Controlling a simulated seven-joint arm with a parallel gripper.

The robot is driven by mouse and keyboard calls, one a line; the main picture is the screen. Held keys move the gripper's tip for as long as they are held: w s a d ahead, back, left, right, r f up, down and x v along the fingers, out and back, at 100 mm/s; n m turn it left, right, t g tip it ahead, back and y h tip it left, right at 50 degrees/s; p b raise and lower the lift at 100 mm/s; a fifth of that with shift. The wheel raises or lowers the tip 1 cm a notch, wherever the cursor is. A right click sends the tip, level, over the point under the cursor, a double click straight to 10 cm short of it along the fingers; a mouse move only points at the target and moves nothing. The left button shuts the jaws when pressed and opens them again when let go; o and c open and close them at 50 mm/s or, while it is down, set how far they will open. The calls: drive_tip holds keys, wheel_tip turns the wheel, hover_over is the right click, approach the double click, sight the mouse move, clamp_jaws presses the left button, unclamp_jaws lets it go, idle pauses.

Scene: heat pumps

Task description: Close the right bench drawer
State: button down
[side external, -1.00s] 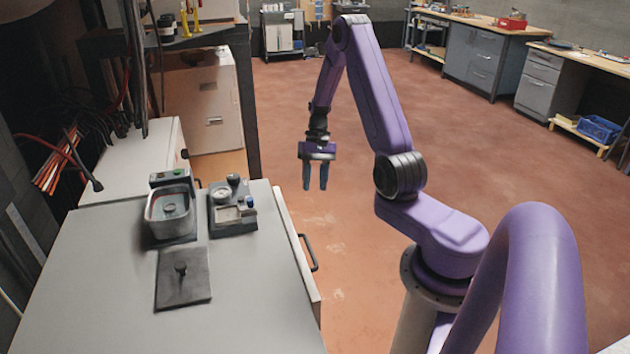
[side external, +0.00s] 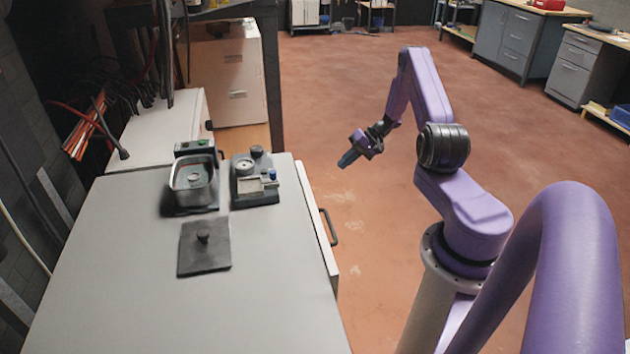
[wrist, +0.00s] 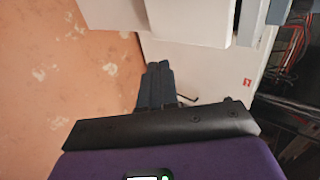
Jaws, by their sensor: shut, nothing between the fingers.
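The grey bench (side external: 110,270) stands at the left of the side view. On its right side, a pale drawer front (side external: 317,225) with a dark bar handle (side external: 331,228) stands out slightly past the bench top. How far it is open is hard to tell. My gripper (side external: 346,160) is in the air to the right of the bench's far right corner, tilted down and left, apart from the drawer. In the wrist view its dark fingers (wrist: 157,72) are together and empty. White panels (wrist: 195,20) show ahead of them; I cannot tell which is the drawer.
A metal tub device (side external: 193,185), a small grey instrument (side external: 255,180) and a dark plate with a knob (side external: 204,248) sit on the bench top. Cables (side external: 90,120) hang at the back left. The reddish floor (side external: 360,250) right of the bench is clear.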

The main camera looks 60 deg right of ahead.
drive_tip(key=w+a+r+x, duration=0.1)
drive_tip(key=r+x, duration=0.1)
drive_tip(key=x, duration=1.1)
drive_tip(key=shift+w, duration=0.15)
